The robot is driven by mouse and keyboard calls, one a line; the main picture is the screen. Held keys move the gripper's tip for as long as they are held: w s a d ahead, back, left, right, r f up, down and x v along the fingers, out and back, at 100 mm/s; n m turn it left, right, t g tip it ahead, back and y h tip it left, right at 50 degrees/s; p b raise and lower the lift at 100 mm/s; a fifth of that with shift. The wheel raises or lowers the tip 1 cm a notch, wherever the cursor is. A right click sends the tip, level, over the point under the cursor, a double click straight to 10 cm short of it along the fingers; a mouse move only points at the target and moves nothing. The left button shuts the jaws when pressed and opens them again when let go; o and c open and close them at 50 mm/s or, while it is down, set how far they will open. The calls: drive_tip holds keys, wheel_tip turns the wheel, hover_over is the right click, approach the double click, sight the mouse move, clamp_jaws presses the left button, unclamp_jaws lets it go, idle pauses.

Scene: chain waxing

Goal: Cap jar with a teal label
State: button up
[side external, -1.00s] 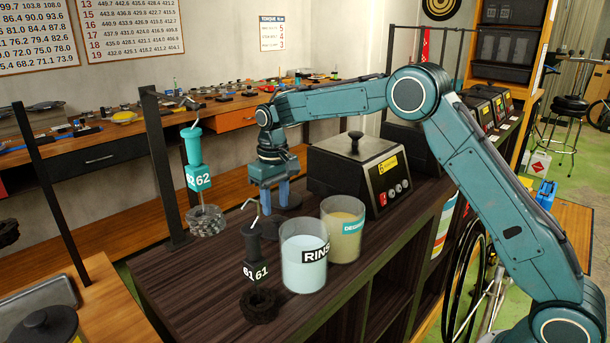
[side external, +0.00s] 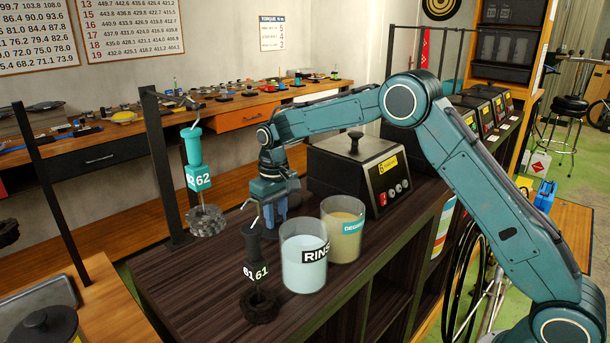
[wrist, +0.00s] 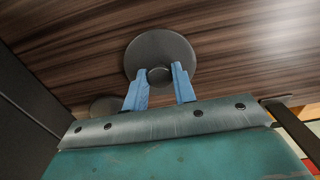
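The jar with the teal label (side external: 347,243) holds tan liquid and stands uncapped on the dark bench. My gripper (side external: 274,222) points down to the left of it, behind the rinse jar. In the wrist view, a round dark lid (wrist: 176,48) with a central knob (wrist: 159,75) lies below my gripper (wrist: 160,78). The two blue fingers stand apart, one on each side of the knob. Any contact with the knob is hard to make out. In the side view the lid is largely hidden.
The rinse jar (side external: 303,268) stands close in front of my gripper. A dark wax heater (side external: 350,175) is behind. Another disc (wrist: 105,105) shows in the wrist view.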

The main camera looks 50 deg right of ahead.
sight(276, 217)
clamp_jaws()
drive_tip(key=shift+r, duration=0.2)
drive_tip(key=shift+r, duration=1.8)
